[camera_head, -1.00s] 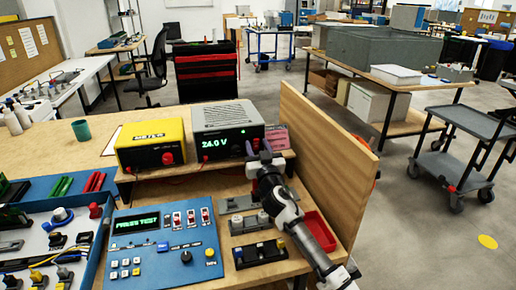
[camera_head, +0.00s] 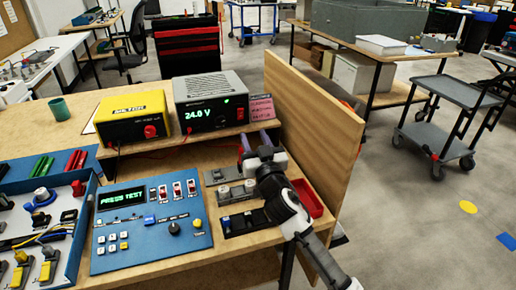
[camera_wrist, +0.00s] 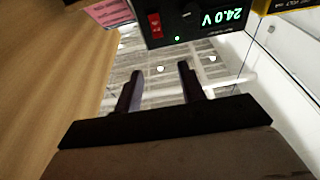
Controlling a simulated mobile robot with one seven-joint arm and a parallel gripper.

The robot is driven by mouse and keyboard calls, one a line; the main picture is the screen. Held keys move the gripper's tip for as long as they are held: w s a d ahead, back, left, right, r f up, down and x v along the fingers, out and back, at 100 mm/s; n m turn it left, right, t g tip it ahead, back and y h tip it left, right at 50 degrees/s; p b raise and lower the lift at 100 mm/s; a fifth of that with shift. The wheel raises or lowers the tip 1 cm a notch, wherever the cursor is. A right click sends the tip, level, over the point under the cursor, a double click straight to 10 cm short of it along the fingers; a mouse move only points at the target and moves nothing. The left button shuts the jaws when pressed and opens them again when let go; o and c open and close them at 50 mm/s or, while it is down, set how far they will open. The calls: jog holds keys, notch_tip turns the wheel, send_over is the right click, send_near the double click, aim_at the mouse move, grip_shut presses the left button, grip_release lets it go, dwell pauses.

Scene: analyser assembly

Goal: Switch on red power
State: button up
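The grey power supply (camera_head: 209,97) stands on the wooden shelf, its display lit green with "24.0 V". A small green light glows on its front. In the wrist view its face is upside down, with the display (camera_wrist: 217,18) and a red rocker switch (camera_wrist: 155,25). I cannot tell the rocker's position. My gripper (camera_head: 255,139) is in front of and just below the supply's right end. In the wrist view my gripper (camera_wrist: 160,72) is open and empty, its two dark fingers apart and pointing toward the supply's lower edge, not touching the switch.
A yellow meter (camera_head: 133,117) stands left of the supply. A blue panel (camera_head: 150,236) reading "PRESS TEST" has several red switches. A pink note (camera_head: 262,107) and a wooden side wall (camera_head: 312,130) stand right. A red tray (camera_head: 308,199) is behind my arm.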

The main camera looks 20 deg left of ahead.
jog(key=shift+r+v, duration=0.15)
jog(key=shift+v, duration=0.55)
jog(key=shift+r+v, duration=0.15)
jog(key=shift+v, duration=0.55)
